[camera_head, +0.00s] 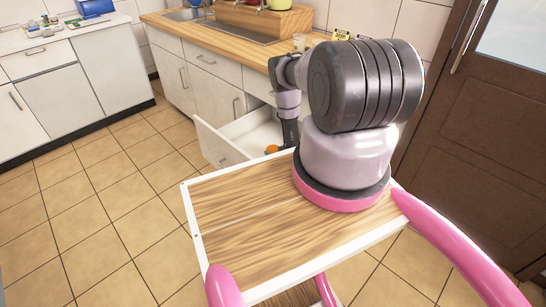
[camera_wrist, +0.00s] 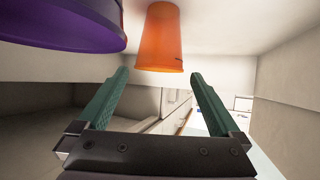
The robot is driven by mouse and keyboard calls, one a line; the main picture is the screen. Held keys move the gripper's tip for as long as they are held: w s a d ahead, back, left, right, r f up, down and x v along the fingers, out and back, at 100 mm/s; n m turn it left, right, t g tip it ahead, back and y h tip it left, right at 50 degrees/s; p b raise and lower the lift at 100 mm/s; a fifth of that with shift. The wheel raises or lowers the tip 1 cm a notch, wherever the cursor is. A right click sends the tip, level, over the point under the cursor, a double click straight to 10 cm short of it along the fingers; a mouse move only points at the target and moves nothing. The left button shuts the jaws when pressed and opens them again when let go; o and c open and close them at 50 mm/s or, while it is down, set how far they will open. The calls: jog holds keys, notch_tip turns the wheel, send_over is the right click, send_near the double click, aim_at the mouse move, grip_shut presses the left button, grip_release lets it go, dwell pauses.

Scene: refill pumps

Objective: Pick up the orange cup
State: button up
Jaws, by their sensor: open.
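The orange cup (camera_wrist: 160,38) is in the wrist view, just beyond my fingertips and in line with the gap between them. The cup looks apart from both fingers. My gripper (camera_wrist: 160,73) is open and empty, with one green finger on each side of the gap. In the head view a small orange part of the cup (camera_head: 271,149) shows at the open drawer, beside the lower end of my arm. The fingers cannot be made out there.
The open drawer (camera_head: 221,146) has pale walls close around my gripper. A purple object (camera_wrist: 65,25) is near the left finger in the wrist view. A wooden counter (camera_head: 215,36) with a sink is above the drawer. A brown door (camera_head: 480,140) stands at right.

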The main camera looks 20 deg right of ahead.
aim_at(271, 149)
jog(key=shift+f+x, duration=0.2)
jog(key=shift+x, duration=2.35)
jog(key=shift+s+d, duration=0.1)
jog(key=shift+s, duration=0.1)
jog(key=c, duration=1.1)
jog(key=shift+w+r, duration=0.1)
jog(key=shift+r, duration=0.05)
